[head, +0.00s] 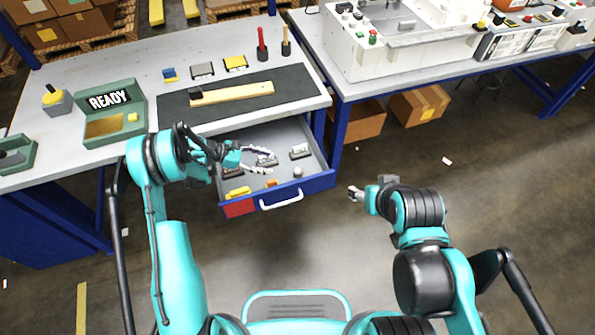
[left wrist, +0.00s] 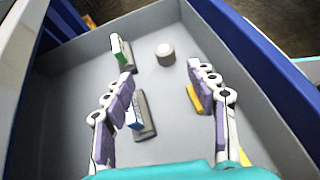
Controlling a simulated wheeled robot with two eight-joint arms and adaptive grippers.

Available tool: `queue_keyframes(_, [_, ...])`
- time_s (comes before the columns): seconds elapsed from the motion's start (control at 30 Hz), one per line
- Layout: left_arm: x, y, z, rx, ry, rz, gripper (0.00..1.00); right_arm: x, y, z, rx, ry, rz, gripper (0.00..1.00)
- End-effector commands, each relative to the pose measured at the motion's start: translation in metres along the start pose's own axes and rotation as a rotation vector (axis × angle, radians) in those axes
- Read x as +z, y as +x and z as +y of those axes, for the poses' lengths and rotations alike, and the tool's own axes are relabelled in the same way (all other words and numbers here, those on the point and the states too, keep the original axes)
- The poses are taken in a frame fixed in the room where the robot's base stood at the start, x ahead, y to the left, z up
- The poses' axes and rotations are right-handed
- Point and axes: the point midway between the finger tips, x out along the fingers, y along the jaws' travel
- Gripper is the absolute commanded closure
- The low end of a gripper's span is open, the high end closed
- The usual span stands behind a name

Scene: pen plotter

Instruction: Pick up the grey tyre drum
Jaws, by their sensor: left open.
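The grey tyre drum appears to be the small grey cylinder (head: 297,172) standing in the open drawer near its front right corner. In the left wrist view the cylinder (left wrist: 166,55) has a pale top and stands beyond my fingertips, between their lines. My left gripper (head: 273,163) reaches over the drawer with its fingers spread.
The blue-fronted drawer (head: 318,184) also holds a green-and-white block (left wrist: 121,52), a grey-based block (left wrist: 144,116) between the fingers' lines, and a yellow piece (left wrist: 194,98) by the right finger. The bench top (head: 128,60) overhangs the drawer's back. A white machine (head: 390,45) stands at right.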

Motion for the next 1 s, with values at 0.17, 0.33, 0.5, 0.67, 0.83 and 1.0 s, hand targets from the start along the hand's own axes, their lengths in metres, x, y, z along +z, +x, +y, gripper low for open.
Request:
queue_keyframes(0.17, [-0.011, 0.015, -0.004, -0.012, -0.035, -0.026, 0.43, 0.002, 0.002, 0.0, 0.0, 0.0, 0.0, 0.44])
queue_keyframes(0.33, [-0.011, 0.047, -0.004, -0.013, -0.034, -0.026, 0.43, 0.009, 0.013, 0.0, 0.0, 0.0, 0.0, 0.44])
queue_keyframes(0.5, [-0.009, 0.07, -0.004, -0.011, -0.034, -0.025, 0.43, 0.013, 0.019, 0.0, 0.0, 0.0, 0.0, 0.44])
queue_keyframes(0.67, [-0.008, 0.077, -0.004, -0.011, -0.034, -0.025, 0.43, 0.015, 0.021, 0.0, 0.0, 0.0, 0.0, 0.44])
queue_keyframes(0.83, [-0.008, 0.099, -0.007, -0.012, -0.033, -0.025, 0.43, 0.023, 0.032, 0.0, 0.0, 0.0, 0.0, 0.44])
queue_keyframes(1.0, [-0.006, 0.123, -0.007, -0.011, -0.033, -0.024, 0.43, 0.029, 0.04, 0.0, 0.0, 0.0, 0.0, 0.44])
